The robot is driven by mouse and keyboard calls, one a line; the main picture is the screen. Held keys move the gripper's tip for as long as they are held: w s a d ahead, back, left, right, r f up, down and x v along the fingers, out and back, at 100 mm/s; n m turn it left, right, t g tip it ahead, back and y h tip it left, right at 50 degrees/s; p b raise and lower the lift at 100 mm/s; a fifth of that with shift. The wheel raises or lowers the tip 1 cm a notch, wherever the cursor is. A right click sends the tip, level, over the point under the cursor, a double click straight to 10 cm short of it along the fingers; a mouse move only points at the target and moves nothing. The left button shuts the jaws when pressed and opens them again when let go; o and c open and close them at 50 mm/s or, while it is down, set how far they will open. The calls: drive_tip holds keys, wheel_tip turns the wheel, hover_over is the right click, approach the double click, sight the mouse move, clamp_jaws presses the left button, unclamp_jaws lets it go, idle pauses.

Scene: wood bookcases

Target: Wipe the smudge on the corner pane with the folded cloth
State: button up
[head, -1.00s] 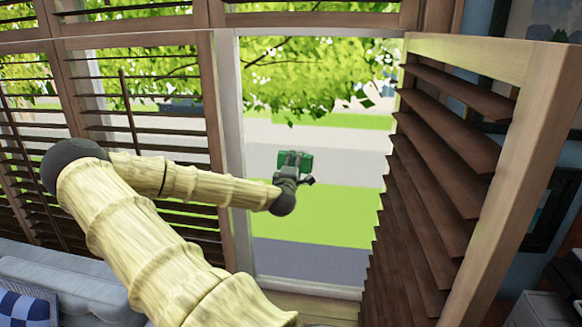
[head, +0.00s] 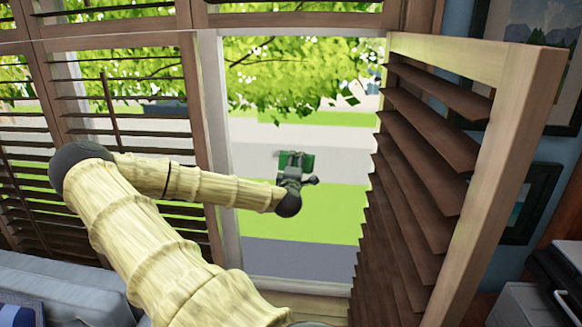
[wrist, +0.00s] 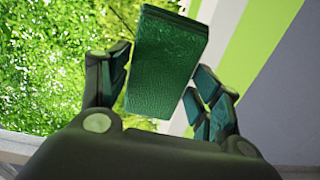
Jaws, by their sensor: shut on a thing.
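A green folded cloth (head: 304,161) is held in my gripper (head: 293,173), in front of the tall window pane (head: 300,222) and against the view of the street and grass. In the wrist view the cloth (wrist: 166,62) is a thick green block standing up between the two dark fingers of my gripper (wrist: 163,85), which are shut on it. I cannot tell whether the cloth touches the glass. I see no clear smudge on the pane; the bright scene outside makes it hard to pick out.
An open slatted shutter (head: 425,165) stands out into the room just right of the pane. A blue-grey sofa (head: 65,290) is at lower left, and a dark device (head: 555,270) at lower right.

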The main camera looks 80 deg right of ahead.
drive_tip(key=shift+s+d, duration=0.1)
drive_tip(key=shift+s, duration=0.8)
drive_tip(key=shift+w+r, duration=0.1)
drive_tip(key=shift+w, duration=0.1)
drive_tip(key=shift+w+a+b, duration=0.15)
drive_tip(key=shift+w+b, duration=0.1)
drive_tip(key=shift+w, duration=2.45)
drive_tip(key=shift+w+a+b, duration=0.15)
drive_tip(key=shift+w+b, duration=0.1)
drive_tip(key=shift+w, duration=2.45)
drive_tip(key=a, duration=0.6)
drive_tip(key=shift+s, duration=0.2)
